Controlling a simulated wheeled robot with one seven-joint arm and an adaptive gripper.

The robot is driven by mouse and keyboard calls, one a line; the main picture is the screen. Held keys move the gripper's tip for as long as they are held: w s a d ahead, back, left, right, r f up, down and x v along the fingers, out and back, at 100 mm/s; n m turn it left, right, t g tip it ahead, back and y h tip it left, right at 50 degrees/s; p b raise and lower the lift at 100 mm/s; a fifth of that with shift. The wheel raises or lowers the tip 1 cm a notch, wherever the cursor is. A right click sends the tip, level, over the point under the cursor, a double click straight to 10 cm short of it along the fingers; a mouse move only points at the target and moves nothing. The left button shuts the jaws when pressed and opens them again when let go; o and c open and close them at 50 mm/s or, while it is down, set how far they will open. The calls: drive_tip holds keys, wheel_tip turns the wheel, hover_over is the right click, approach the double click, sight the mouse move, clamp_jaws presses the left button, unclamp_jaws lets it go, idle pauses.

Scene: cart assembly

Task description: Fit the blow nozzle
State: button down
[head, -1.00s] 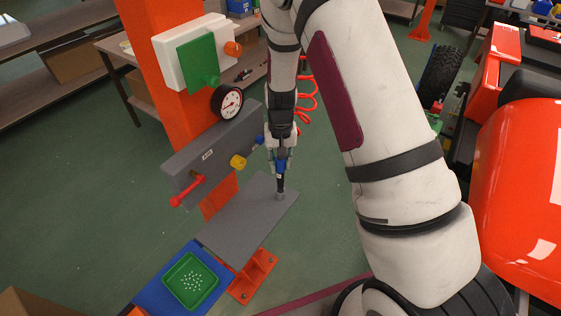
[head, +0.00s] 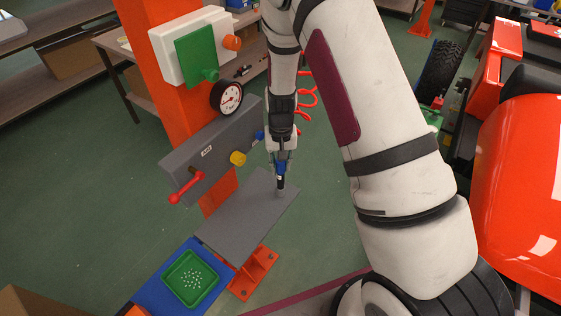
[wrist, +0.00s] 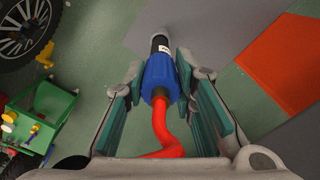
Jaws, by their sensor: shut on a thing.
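My gripper (head: 280,166) points down above the grey plate (head: 240,222) in the head view. It is shut on a blue hose coupling (wrist: 160,76), which lies between the green finger pads in the wrist view. A red hose (wrist: 162,125) runs from the coupling's rear. A black nozzle (wrist: 160,43) is in line with its front end and stands close over a small grey holder (head: 280,193) near the plate's right corner. I cannot tell whether nozzle and coupling are fully joined.
A grey panel (head: 205,150) with a red lever (head: 187,188) and yellow knob (head: 238,158) is left of my gripper. A pressure gauge (head: 227,97) is above it. A green tray (head: 190,278) is in front. An orange vehicle body (head: 525,190) is at right.

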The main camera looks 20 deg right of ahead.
drive_tip(key=shift+f, duration=1)
drive_tip(key=c, duration=1.2)
unclamp_jaws()
drive_tip(key=shift+c, duration=0.2)
wheel_tip(320, 180, up, 12)
drive_tip(key=shift+r, duration=0.1)
